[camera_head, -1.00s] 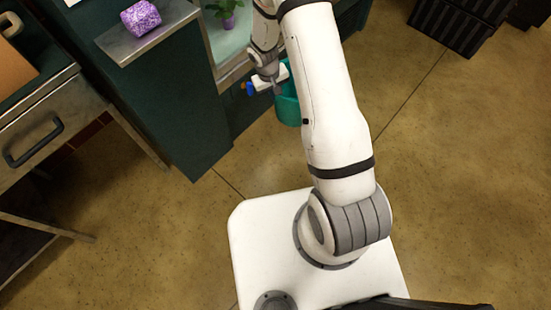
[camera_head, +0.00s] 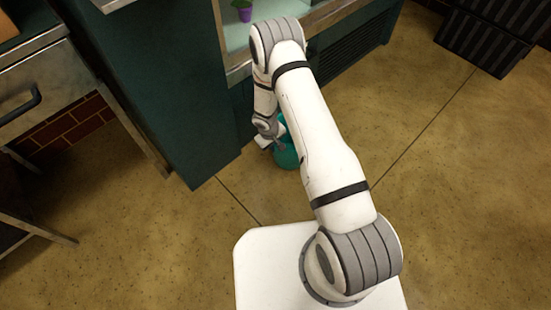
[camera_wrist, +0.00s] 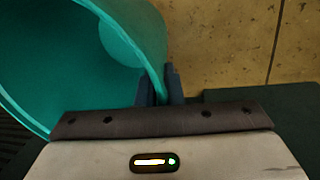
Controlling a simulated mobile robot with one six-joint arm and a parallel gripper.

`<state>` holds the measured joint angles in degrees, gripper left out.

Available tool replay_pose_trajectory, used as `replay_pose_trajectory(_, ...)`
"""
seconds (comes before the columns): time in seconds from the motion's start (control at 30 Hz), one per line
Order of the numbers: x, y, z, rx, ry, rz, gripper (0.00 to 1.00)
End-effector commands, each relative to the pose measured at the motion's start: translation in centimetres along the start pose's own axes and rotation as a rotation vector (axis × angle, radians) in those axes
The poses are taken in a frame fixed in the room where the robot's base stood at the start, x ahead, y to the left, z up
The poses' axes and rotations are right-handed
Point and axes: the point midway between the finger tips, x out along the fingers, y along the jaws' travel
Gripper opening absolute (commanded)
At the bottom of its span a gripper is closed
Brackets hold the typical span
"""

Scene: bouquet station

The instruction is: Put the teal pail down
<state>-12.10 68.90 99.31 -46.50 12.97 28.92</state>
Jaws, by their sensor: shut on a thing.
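The teal pail (camera_head: 287,155) shows in the head view, partly hidden behind my arm, low beside the dark green cabinet. In the wrist view the pail (camera_wrist: 65,60) fills the upper left, and I look into its open top. My gripper (camera_wrist: 160,88) is shut on the pail's rim, with one dark finger on each side of the wall. In the head view my gripper (camera_head: 277,143) is at the pail's near left side. I cannot tell whether the pail's bottom touches the floor.
The dark green cabinet (camera_head: 150,80) with a metal-edged counter stands left of the pail. A plant in a purple pot (camera_head: 245,14) is on the counter at the top. Black crates (camera_head: 495,38) stand at the upper right. The tan floor (camera_head: 440,180) on the right is clear.

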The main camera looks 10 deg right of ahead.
Motion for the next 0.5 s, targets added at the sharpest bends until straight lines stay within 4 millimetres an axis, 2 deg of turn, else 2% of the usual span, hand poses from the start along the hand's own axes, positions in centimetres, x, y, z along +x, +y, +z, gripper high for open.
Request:
replay_pose_trajectory(0.03,1.5,-0.2,0.0,0.000,0.000,0.000,0.00)
replay_pose_trajectory(0.1,2.3,-0.4,0.0,0.000,0.000,-0.001,0.00)
replay_pose_trajectory(0.27,3.7,-0.6,0.0,0.001,0.000,-0.001,0.00)
replay_pose_trajectory(0.4,5.9,-1.0,0.0,0.001,0.000,-0.001,0.00)
replay_pose_trajectory(0.5,6.3,-1.0,0.0,0.001,0.001,-0.001,0.00)
